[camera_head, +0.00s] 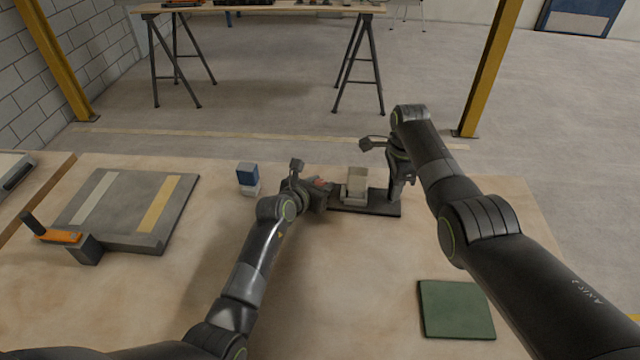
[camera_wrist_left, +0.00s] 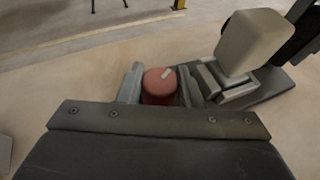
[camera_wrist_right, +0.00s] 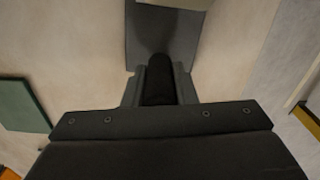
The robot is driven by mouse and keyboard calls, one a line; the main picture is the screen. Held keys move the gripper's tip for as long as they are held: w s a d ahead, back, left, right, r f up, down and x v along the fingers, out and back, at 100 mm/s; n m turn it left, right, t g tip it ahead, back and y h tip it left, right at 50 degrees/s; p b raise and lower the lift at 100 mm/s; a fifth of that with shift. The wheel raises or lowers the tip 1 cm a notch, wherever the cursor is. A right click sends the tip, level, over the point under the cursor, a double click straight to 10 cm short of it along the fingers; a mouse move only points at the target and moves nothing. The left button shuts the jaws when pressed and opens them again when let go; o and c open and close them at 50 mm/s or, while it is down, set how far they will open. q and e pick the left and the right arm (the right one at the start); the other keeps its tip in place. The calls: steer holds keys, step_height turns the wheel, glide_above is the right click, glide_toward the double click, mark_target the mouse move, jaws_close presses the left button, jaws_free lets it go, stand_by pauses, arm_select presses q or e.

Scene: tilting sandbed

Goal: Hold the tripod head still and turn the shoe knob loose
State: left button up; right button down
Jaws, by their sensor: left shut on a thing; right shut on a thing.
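The tripod head is a pale block (camera_head: 356,186) on a dark base plate (camera_head: 374,209); the block also shows in the left wrist view (camera_wrist_left: 251,40). A red knob (camera_wrist_left: 158,88) with a pale mark on its top sits at its left side. My left gripper (camera_head: 318,190) is shut on the knob, with one finger on each side of it. My right gripper (camera_head: 398,188) is at the right end of the base and shut on a dark upright handle (camera_wrist_right: 158,82). The handle's lower part is hidden by my gripper.
A grey tray (camera_head: 125,200) with pale and yellow strips and an orange-handled clamp (camera_head: 55,235) lie further left. A green pad (camera_head: 456,309) lies at the front right. The front middle is clear beside my left arm.

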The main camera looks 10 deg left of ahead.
arm_select(q)
steer(key=o, duration=1)
steer(key=shift+s, duration=0.1)
steer(key=v, duration=1.1)
steer(key=shift+s+a+r, duration=0.15)
steer(key=shift+s+r, duration=0.1)
steer(key=shift+s, duration=0.05)
